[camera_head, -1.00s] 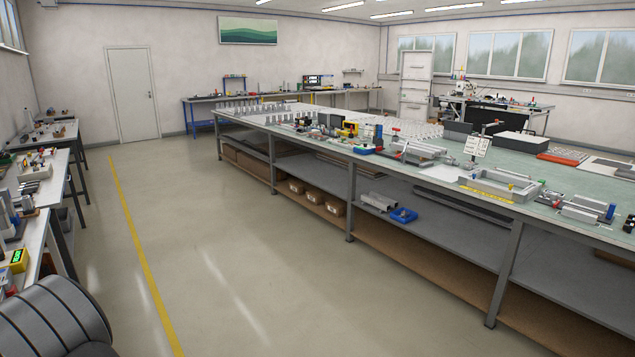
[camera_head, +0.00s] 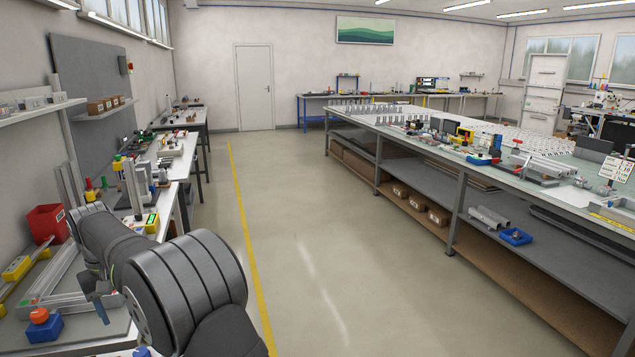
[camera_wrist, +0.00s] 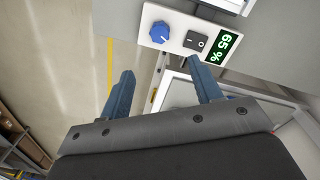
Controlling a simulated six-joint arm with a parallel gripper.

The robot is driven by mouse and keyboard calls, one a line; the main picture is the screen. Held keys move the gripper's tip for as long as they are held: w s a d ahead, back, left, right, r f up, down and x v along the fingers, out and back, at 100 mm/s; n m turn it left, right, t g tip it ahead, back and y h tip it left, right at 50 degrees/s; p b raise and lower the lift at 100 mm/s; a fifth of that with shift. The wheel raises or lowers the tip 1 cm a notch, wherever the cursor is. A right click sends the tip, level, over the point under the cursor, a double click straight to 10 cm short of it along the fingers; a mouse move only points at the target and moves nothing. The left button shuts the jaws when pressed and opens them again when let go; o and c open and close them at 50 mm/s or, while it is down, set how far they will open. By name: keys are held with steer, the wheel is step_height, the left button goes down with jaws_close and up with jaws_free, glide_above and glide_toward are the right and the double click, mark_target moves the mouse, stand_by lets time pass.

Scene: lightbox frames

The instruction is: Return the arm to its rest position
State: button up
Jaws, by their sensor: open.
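My arm reaches from the bottom of the head view over the left bench (camera_head: 70,342). My gripper (camera_head: 98,300) shows there as a small blue-grey shape, partly hidden by the arm. In the wrist view my gripper (camera_wrist: 160,70) is open, with two blue fingers apart and nothing between them. Contact with the panel cannot be seen.
A red bin (camera_head: 47,222), a blue block with an orange knob (camera_head: 40,325) and metal rails crowd the left bench. A long worktable (camera_head: 455,190) stands at right. Open floor (camera_head: 330,240) with a yellow line (camera_head: 240,200) lies between.

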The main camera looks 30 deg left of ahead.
mark_target(140, 352)
steer(key=f, duration=1.3)
steer(key=shift+w+d+f, duration=0.15)
steer(key=shift+w+f, duration=0.1)
steer(key=shift+f, duration=0.35)
steer(key=n, duration=0.2)
steer(key=shift+n, duration=0.4)
steer(key=shift+r+n, duration=0.3)
steer(key=shift+r, duration=0.15)
step_height(140, 352, up, 17)
steer(key=w+d+r+m+g+y, duration=0.1)
steer(key=w+d+r+m+y, duration=0.1)
steer(key=d+m, duration=0.4)
steer(key=shift+r+y, duration=0.5)
steer(key=shift+r, duration=0.3)
